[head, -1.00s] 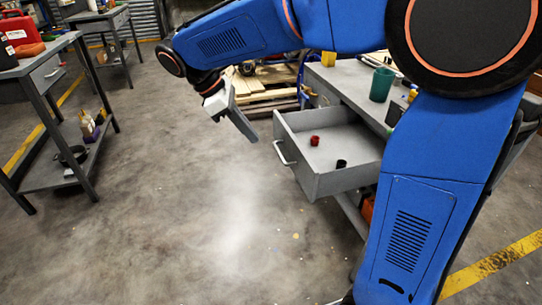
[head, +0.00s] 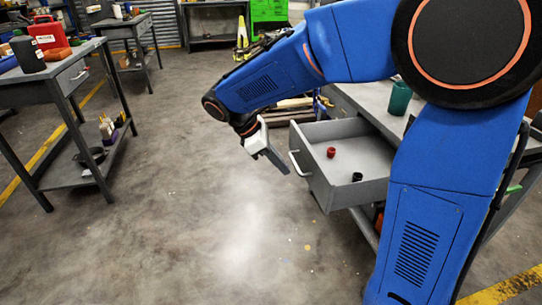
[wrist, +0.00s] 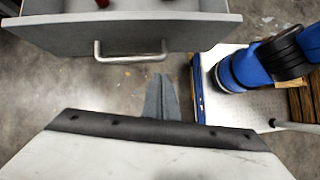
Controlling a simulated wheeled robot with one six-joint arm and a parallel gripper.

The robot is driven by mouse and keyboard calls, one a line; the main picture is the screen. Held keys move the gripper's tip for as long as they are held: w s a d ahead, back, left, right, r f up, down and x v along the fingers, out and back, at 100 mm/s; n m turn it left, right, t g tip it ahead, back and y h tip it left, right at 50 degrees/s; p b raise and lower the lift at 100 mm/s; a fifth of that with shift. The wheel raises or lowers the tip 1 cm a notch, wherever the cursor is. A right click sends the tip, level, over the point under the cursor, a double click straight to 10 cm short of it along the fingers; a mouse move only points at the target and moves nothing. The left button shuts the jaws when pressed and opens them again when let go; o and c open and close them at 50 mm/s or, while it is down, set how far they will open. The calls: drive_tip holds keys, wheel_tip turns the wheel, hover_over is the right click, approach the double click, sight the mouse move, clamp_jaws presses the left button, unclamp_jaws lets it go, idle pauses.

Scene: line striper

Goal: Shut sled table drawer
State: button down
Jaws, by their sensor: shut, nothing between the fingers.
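The sled table drawer (head: 325,182) is pulled well out of the grey table (head: 357,99) at the right in the head view. A red piece (head: 331,152) and a black piece (head: 357,177) lie inside it. Its metal handle (head: 298,163) is on the front; the handle also shows in the wrist view (wrist: 131,55). My gripper (head: 282,168) is shut and empty, just in front of the drawer front, near the handle. In the wrist view my fingertips (wrist: 160,80) are close to the handle's right end. I cannot tell whether they touch it.
A green cup (head: 399,98) stands on the sled table, partly behind my arm. Another workbench (head: 58,70) with a red case (head: 50,36) stands at the left. The floor (head: 190,200) between them is clear.

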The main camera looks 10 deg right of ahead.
drive_tip(key=shift+s+d+f, duration=0.15)
drive_tip(key=shift+d+f, duration=0.1)
drive_tip(key=shift+d, duration=0.4)
drive_tip(key=shift+s+d+f, duration=0.15)
drive_tip(key=shift+d+f, duration=0.1)
drive_tip(key=shift+d, duration=0.4)
drive_tip(key=shift+d, duration=0.1)
drive_tip(key=d, duration=2.8)
drive_tip(key=shift+d, duration=0.2)
drive_tip(key=shift+w+a+r, duration=0.15)
drive_tip(key=shift+a+r, duration=0.15)
drive_tip(key=shift+a, duration=0.1)
drive_tip(key=a, duration=0.2)
drive_tip(key=r, duration=0.1)
drive_tip(key=shift+w+a, duration=0.3)
drive_tip(key=shift+a, duration=0.1)
drive_tip(key=s+v, duration=0.1)
drive_tip(key=v, duration=0.9)
drive_tip(key=shift+w+a, duration=0.2)
drive_tip(key=shift+w, duration=0.25)
